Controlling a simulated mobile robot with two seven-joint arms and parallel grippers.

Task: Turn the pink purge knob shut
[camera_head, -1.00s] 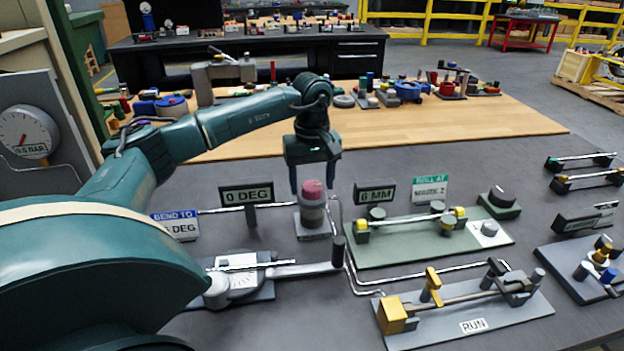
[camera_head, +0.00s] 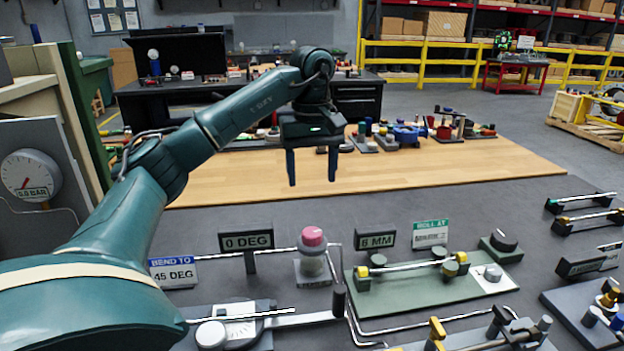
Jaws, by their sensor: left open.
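The pink purge knob (camera_head: 312,236) sits on top of a short grey cylindrical post (camera_head: 312,262) on a small grey base, in the middle of the grey bench. A thin metal tube meets the post from the left. My left gripper (camera_head: 312,182) hangs fingers down above the knob and, in the picture, farther up over the wooden board. Its two fingers are apart with nothing between them, and it does not touch the knob. My right gripper is not in view.
The "0 DEG" display (camera_head: 246,242) stands left of the knob and the "6 MM" display (camera_head: 375,241) stands right. A green plate (camera_head: 430,286) with a tube on rollers lies to the right. The bending tool (camera_head: 235,325) lies in front. The wooden board (camera_head: 450,172) is largely clear.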

